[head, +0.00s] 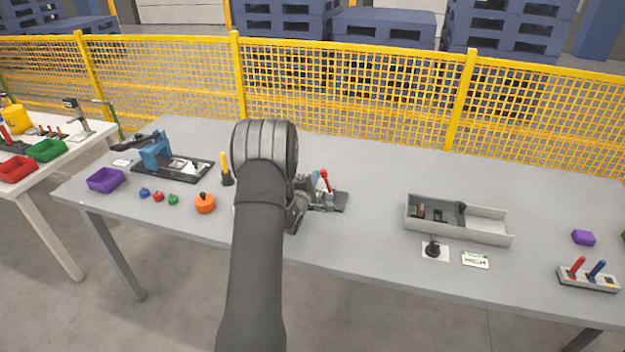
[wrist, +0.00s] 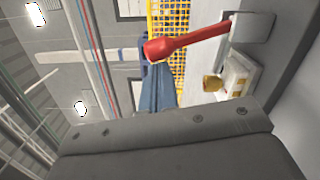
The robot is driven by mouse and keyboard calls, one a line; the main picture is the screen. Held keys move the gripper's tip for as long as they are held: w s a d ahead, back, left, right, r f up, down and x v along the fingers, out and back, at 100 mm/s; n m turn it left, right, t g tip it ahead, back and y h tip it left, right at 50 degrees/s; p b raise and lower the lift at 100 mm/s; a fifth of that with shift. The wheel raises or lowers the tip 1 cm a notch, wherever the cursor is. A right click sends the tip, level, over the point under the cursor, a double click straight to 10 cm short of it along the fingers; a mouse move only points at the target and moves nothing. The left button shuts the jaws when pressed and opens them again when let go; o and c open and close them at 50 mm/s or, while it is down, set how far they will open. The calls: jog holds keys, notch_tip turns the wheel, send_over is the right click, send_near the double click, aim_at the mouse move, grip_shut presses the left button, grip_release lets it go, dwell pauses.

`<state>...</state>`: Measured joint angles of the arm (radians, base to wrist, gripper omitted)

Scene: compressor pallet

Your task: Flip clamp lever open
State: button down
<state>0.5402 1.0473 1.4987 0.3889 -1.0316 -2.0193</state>
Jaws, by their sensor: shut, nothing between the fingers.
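The clamp lever (head: 325,179) is a red handle standing up, slightly tilted, just right of my arm. The clamp's dark base (head: 340,201) lies on the table beneath it, and a blue part (head: 316,178) stands beside the lever. In the wrist view the red lever (wrist: 188,40) reaches in from the upper right, with its rounded end near the picture's middle. My gripper (head: 303,198) is low beside the clamp, on its left, shut and empty. My arm hides part of it, and I cannot tell whether it touches the clamp.
An orange knob (head: 205,204) and a yellow-handled tool (head: 226,168) stand left of my arm. A grey tray (head: 483,228) lies to the right, with a black knob (head: 432,248) in front. A yellow mesh fence (head: 350,85) runs behind the table. Bare tabletop lies between clamp and tray.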

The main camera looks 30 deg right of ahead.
jog(key=shift+s+d+r+m, duration=0.5)
jog(key=shift+s+d+m, duration=0.15)
jog(key=shift+m, duration=0.55)
jog(key=s+d+m, duration=0.1)
jog(key=m, duration=0.1)
jog(key=s+d+m, duration=0.1)
jog(key=m, duration=0.1)
jog(key=s+d+m, duration=0.1)
jog(key=shift+s+d+r+m+y, duration=0.15)
jog(key=shift+s+d+m+y, duration=0.15)
jog(key=shift+m, duration=0.1)
jog(key=shift+s, duration=0.1)
jog(key=v, duration=1)
jog(key=shift+d+r, duration=0.1)
jog(key=shift+r, duration=0.05)
